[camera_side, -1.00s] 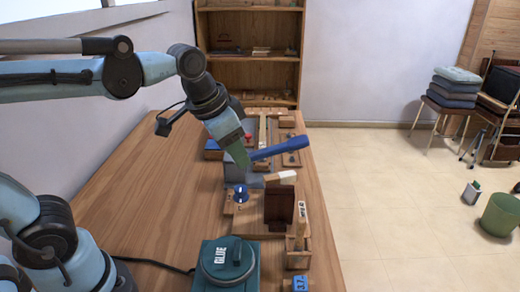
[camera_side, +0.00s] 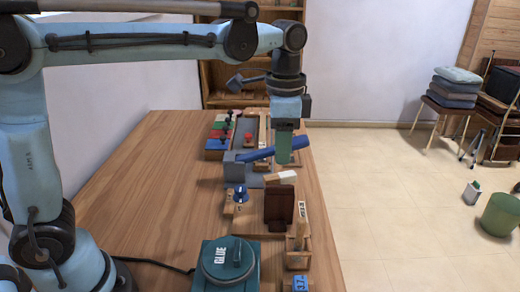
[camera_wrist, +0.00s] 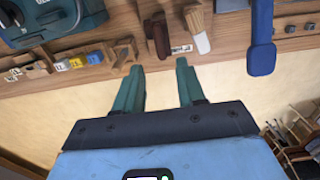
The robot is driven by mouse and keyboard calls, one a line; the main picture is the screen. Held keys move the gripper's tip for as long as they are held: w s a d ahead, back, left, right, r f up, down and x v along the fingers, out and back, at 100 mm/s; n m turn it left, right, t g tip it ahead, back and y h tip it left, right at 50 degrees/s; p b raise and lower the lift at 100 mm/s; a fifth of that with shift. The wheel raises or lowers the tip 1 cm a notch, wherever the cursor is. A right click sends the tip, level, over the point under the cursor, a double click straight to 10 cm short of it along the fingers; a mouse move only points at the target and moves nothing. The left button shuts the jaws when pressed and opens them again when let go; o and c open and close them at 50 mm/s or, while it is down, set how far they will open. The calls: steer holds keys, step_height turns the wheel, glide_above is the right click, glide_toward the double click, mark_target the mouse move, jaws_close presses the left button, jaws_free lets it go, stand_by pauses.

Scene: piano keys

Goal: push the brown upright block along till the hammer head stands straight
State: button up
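The dark brown upright block (camera_side: 279,207) stands on a wooden base in the side view; it also shows in the wrist view (camera_wrist: 158,38). The hammer head (camera_side: 281,177), with a pale end, lies tilted close behind it; its white end shows in the wrist view (camera_wrist: 202,42). My gripper (camera_side: 284,160) points down beyond the hammer head in the side view, apart from the block. In the wrist view its green fingers (camera_wrist: 160,66) are spread with nothing between them.
A blue bar (camera_side: 258,154) lies close to my fingers in the side view; contact cannot be told. A teal device (camera_side: 226,266) and a wooden holder (camera_side: 298,250) stand nearer the camera. The table's left part (camera_side: 150,200) is clear.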

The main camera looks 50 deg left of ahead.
mark_target(280, 186)
step_height(280, 186, down, 9)
stand_by(0.4)
jaws_close()
stand_by(0.4)
